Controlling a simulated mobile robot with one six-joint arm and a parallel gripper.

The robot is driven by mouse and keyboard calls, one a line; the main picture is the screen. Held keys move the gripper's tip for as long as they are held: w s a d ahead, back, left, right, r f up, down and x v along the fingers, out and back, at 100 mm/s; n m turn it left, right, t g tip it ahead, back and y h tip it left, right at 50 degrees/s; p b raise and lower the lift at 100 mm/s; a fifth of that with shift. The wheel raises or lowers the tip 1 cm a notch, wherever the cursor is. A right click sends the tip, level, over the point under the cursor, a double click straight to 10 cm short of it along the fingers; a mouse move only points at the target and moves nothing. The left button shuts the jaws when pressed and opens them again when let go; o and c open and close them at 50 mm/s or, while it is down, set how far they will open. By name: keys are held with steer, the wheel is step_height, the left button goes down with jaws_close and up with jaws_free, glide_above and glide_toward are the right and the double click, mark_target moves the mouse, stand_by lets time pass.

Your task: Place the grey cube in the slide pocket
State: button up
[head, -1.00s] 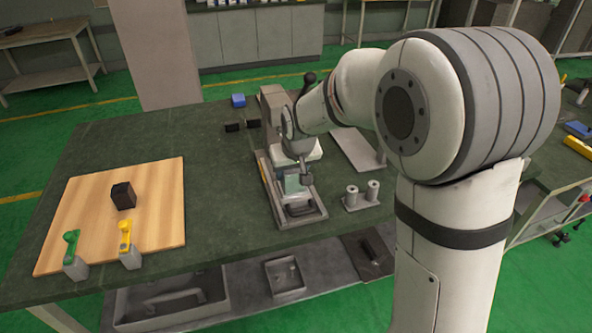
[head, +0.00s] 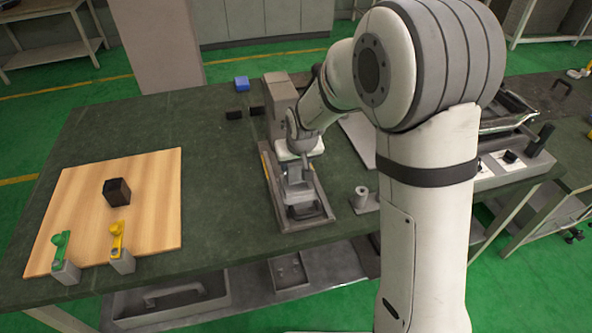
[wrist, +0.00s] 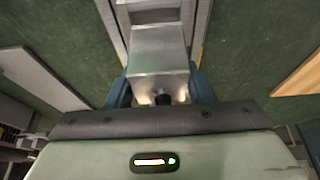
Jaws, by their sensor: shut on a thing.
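The grey cube (wrist: 158,50) shows in the wrist view as a shiny metal block between the two blue fingers of my gripper (wrist: 159,88), which is shut on it. The slide (wrist: 108,18) lies beyond the cube, with its rails on either side. In the head view, the slide (head: 327,213) is a long grey tray on the green bench, and my gripper (head: 298,178) is over it. The pocket is mostly hidden by the cube and gripper. I cannot tell whether the cube touches the slide or is above it.
A grey upright block (head: 281,98) stands behind the slide. A grey post (head: 361,197) stands to its right. The bench between board and slide is clear.

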mark_target(296, 171)
step_height(296, 171, down, 3)
steer(key=shift+w+f, duration=0.1)
steer(key=shift+f, duration=0.05)
steer(key=shift+d, duration=0.1)
steer(key=shift+f, duration=0.1)
steer(key=o, duration=1.4)
steer(key=shift+v, duration=6.3)
